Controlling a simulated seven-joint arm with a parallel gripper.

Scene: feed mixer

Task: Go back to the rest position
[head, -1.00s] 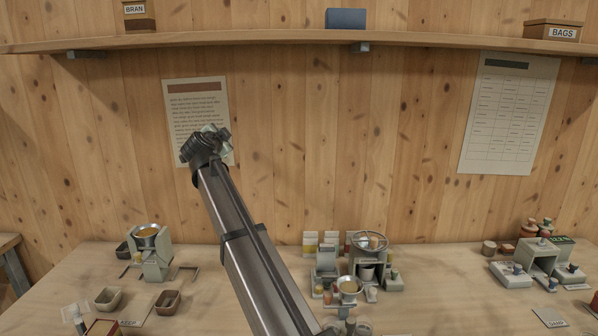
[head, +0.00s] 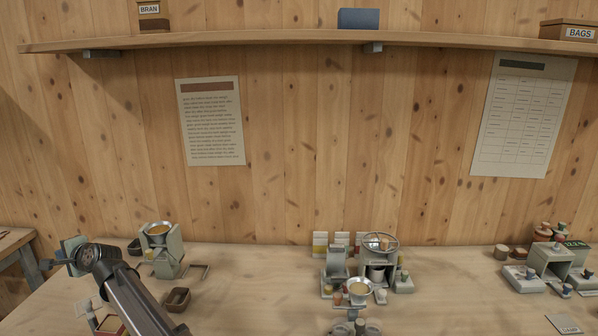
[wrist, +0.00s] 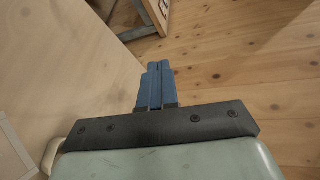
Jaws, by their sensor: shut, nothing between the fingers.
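My gripper (wrist: 154,85) shows in the wrist view with its two blue fingers together and nothing between them. Below it in that view are the wooden floor and a pale table edge. In the head view my gripper (head: 58,258) is at the lower left, beyond the left end of the bench and left of the mill with a brass-coloured bowl. My arm comes up from the bottom edge and hides part of the bench's left front.
The bench (head: 240,300) is bare between the left mill (head: 165,250) and the middle mixer group (head: 375,265). A weighing device (head: 545,262) stands at right. A side table (head: 12,240) stands at far left. A shelf (head: 280,41) crosses the wall above.

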